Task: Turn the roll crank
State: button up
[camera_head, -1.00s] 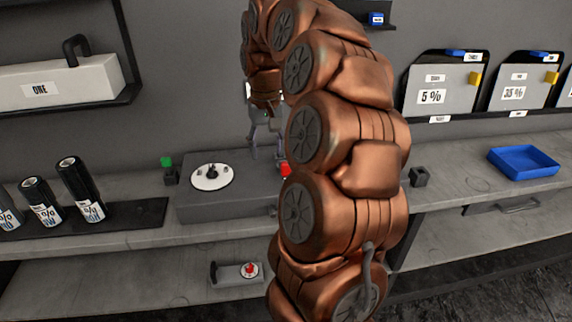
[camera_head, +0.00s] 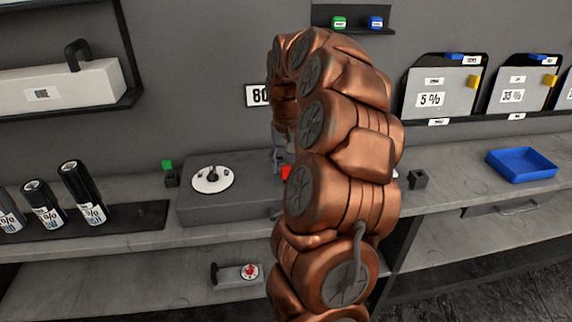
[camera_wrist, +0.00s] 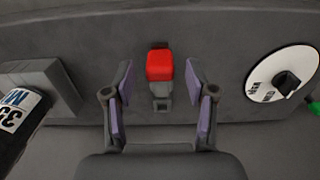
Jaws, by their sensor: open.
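A red-topped handle, apparently the roll crank (camera_head: 287,172), sits at the right end of the grey bench unit (camera_head: 195,207). My arm partly hides it in the head view. In the wrist view the red block (camera_wrist: 160,66) sits on a short grey stem, centred between my fingers and slightly beyond their tips. My gripper (camera_wrist: 160,85) is open, with a purple-padded finger on each side, and does not appear to touch it. In the head view my gripper (camera_head: 277,160) is mostly hidden behind my arm, close to the red handle.
A white dial (camera_head: 212,179) is on top of the unit, with a green-topped block (camera_head: 169,172) to its left. Several dark rolls (camera_head: 82,193) stand on the left. A blue tray (camera_head: 522,163) lies right. A red-knobbed item (camera_head: 237,274) is on the lower shelf.

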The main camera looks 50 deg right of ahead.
jog(key=shift+f, duration=0.6)
grip_shut()
dwell(0.4)
